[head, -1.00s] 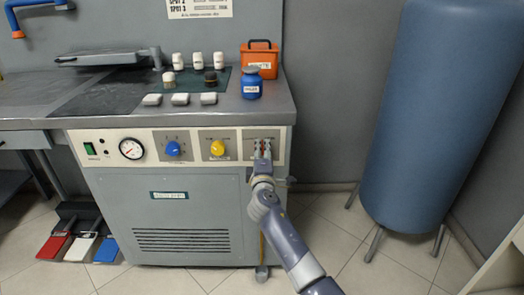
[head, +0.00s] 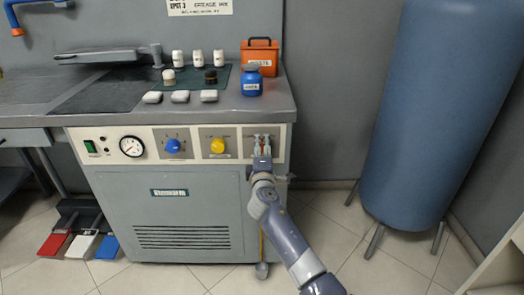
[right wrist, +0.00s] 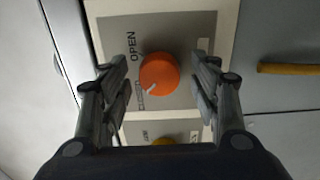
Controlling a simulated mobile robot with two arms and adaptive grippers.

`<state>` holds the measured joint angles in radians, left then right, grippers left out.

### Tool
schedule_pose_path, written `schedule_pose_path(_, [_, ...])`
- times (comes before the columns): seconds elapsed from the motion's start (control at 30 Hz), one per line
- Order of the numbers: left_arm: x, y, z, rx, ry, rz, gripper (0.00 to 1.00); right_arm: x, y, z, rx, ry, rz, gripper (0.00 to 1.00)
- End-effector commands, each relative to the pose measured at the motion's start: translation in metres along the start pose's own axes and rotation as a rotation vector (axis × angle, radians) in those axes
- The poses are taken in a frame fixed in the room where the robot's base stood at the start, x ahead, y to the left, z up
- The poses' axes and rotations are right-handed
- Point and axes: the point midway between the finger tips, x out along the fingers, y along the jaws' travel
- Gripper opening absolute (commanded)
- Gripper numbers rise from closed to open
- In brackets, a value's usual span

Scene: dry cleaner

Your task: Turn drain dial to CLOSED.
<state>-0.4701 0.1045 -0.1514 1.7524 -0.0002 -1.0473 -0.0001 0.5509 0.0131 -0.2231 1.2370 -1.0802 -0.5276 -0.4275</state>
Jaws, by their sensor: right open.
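The orange drain dial (right wrist: 159,71) shows in the right wrist view on a grey plate (right wrist: 180,25). The word OPEN is at its upper left and CLOSED at its lower left. Its white pointer mark is at the lower left, toward CLOSED. My right gripper (right wrist: 168,70) is open, with one finger on each side of the dial and visible gaps between. In the head view my right gripper (head: 262,146) is at the rightmost plate of the panel and mostly hides the dial. My left gripper is out of view.
The panel also has a yellow knob (head: 218,146), a blue knob (head: 173,146) and a gauge (head: 131,146). Above are a blue jar (head: 251,87), an orange box (head: 260,56) and several small containers. A large blue tank (head: 435,110) stands right, beyond open floor.

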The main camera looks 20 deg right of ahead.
Motion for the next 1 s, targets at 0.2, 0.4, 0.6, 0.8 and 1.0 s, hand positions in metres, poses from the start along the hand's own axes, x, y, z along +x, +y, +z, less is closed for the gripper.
schedule_pose_path(0.2, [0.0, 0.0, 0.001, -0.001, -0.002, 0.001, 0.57, -0.004, 0.0, 0.0, 0.001, 0.0, 0.001, 0.56])
schedule_pose_path(0.4, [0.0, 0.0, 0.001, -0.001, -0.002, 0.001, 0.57, -0.025, -0.001, -0.001, 0.002, 0.001, 0.0, 0.56])
schedule_pose_path(0.6, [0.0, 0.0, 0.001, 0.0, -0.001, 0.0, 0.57, -0.059, -0.001, 0.0, 0.002, 0.001, -0.001, 0.56])
schedule_pose_path(0.8, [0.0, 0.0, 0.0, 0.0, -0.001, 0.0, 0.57, -0.093, -0.001, 0.0, 0.001, 0.001, -0.001, 0.56])
schedule_pose_path(1.0, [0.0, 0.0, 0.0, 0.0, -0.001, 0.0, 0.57, -0.114, -0.001, 0.0, 0.0, 0.0, -0.001, 0.56])
